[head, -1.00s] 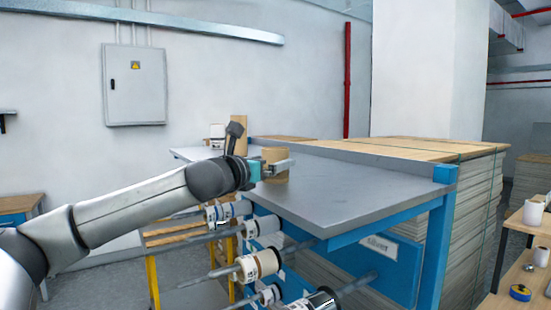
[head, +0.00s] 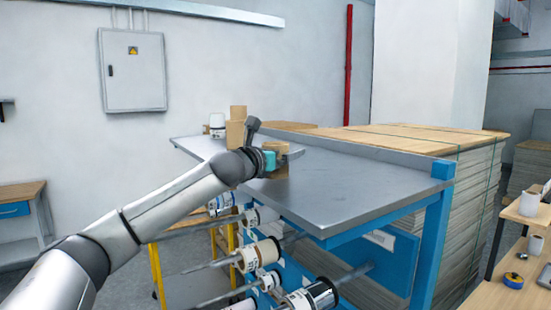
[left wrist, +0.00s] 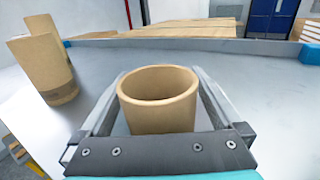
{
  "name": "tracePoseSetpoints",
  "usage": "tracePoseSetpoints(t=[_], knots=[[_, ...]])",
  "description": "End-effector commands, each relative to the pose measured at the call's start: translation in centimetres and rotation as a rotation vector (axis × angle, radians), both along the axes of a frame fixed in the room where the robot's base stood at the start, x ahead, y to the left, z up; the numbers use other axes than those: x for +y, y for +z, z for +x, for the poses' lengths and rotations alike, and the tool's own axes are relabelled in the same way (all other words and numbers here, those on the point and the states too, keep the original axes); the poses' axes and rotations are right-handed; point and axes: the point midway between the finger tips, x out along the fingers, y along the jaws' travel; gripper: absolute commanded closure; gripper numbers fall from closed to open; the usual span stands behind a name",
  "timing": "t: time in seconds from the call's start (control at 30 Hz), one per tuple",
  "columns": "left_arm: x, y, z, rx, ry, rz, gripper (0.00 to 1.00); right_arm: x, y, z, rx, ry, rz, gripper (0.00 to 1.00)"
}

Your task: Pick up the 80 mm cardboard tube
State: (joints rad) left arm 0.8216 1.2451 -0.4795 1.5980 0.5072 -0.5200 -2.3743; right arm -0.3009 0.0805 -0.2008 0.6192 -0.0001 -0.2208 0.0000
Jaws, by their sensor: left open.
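A short brown cardboard tube (head: 281,149) stands upright on the grey tabletop (head: 350,190), near its left end. No size mark is legible on it. In the left wrist view the tube (left wrist: 158,112) stands between the two fingers of my left gripper (left wrist: 157,80), its open top facing up. The fingers are apart, one on each side; I cannot tell whether either touches it. In the head view my wrist and forearm partly hide the gripper and tube. My right gripper is not in view.
Taller brown tubes (left wrist: 45,68) stand to the left of the gripper. A white roll (head: 217,124) stands near them. Rolls on bars (head: 258,254) hang below the tabletop's front edge. Stacked boards (head: 465,190) stand behind. The tabletop's right part is clear.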

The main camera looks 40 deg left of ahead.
Motion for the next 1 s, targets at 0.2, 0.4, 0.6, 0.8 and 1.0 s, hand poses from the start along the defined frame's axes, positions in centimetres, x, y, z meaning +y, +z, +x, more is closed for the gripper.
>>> tracePoseSetpoints(t=[0.2,0.4,0.6,0.8,1.0], knots=[[0.02,-0.03,-0.02,0.0,0.0,0.0,0.12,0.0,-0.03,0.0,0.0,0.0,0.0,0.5],[0.02,-0.03,-0.04,0.001,0.001,0.0,0.35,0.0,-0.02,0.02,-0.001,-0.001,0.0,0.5],[0.03,-0.03,-0.05,0.001,0.001,0.0,0.57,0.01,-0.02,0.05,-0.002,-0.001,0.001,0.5],[0.04,0.0,-0.05,0.0,0.001,0.0,0.74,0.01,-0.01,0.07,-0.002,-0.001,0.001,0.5],[0.04,0.06,-0.05,0.0,0.001,0.0,0.74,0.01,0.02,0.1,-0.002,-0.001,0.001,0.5]])
